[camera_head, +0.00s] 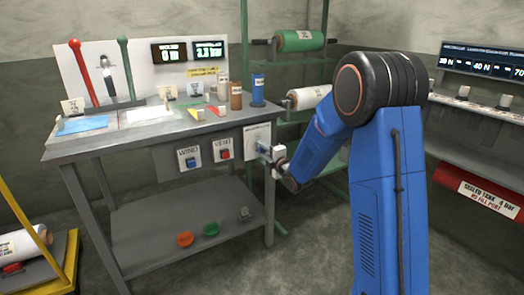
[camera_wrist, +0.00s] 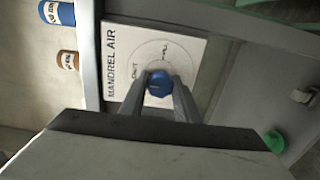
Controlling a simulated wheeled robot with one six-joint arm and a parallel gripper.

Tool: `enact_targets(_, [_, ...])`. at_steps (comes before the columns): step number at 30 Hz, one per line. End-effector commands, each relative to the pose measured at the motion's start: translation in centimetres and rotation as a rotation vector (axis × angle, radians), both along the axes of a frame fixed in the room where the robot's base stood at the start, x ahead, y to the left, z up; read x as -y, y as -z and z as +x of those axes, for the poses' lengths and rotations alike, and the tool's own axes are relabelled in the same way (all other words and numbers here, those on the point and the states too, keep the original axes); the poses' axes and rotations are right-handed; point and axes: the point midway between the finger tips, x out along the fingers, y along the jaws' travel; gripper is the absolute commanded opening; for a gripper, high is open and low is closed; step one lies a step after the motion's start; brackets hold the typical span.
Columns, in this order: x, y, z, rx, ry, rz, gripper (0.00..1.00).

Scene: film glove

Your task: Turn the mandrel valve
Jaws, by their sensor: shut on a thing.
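The mandrel valve is a blue knob (camera_wrist: 159,83) on a white plate (camera_wrist: 192,50) marked "MANDREL AIR" with a dial circle. In the wrist view my gripper (camera_wrist: 160,80) has its two fingers on either side of the knob, shut on it. In the head view the plate (camera_head: 257,136) is on the front of the bench at its right end, and my gripper (camera_head: 268,151) reaches it from the right. The knob is small there and partly covered by my gripper. I cannot tell exactly where the knob points.
The grey workbench (camera_head: 110,143) carries bottles, cards and red and green levers. Left of the valve are the VENT button (camera_head: 225,154) and WIND button (camera_head: 191,163). A green rack (camera_head: 284,118) with film rolls stands behind. Coloured caps lie on the lower shelf (camera_head: 150,240).

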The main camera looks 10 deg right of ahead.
Motion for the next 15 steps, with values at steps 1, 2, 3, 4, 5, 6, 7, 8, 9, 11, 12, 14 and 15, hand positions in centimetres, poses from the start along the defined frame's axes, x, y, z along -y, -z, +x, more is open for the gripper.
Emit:
enact_targets(1, [-0.06,0.18,-0.08,-0.003,-0.002,-0.001,0.07])
enact_targets(2, [-0.07,0.18,-0.09,-0.003,-0.002,-0.001,0.07])
enact_targets(3, [-0.07,0.18,-0.09,-0.004,-0.002,-0.001,0.07])
enact_targets(4, [-0.07,0.18,-0.09,-0.004,-0.002,-0.001,0.34])
enact_targets(5, [-0.06,0.18,-0.08,-0.003,-0.001,-0.001,0.41])
enact_targets(6, [-0.06,0.16,-0.07,-0.003,-0.001,-0.001,0.48])
enact_targets(7, [-0.06,0.15,-0.07,-0.003,-0.001,-0.001,0.48])
enact_targets(8, [-0.05,0.14,-0.06,-0.003,-0.001,-0.001,0.48])
enact_targets(9, [-0.04,0.12,-0.06,-0.002,-0.001,-0.001,0.48])
enact_targets(11, [-0.04,0.11,-0.04,-0.002,-0.001,-0.001,0.48])
enact_targets(12, [-0.04,0.10,-0.04,-0.002,-0.001,-0.001,0.48])
enact_targets(14, [-0.02,0.08,-0.05,-0.002,-0.001,-0.001,0.48])
enact_targets(15, [0.00,0.07,-0.10,-0.002,-0.001,-0.001,0.48])
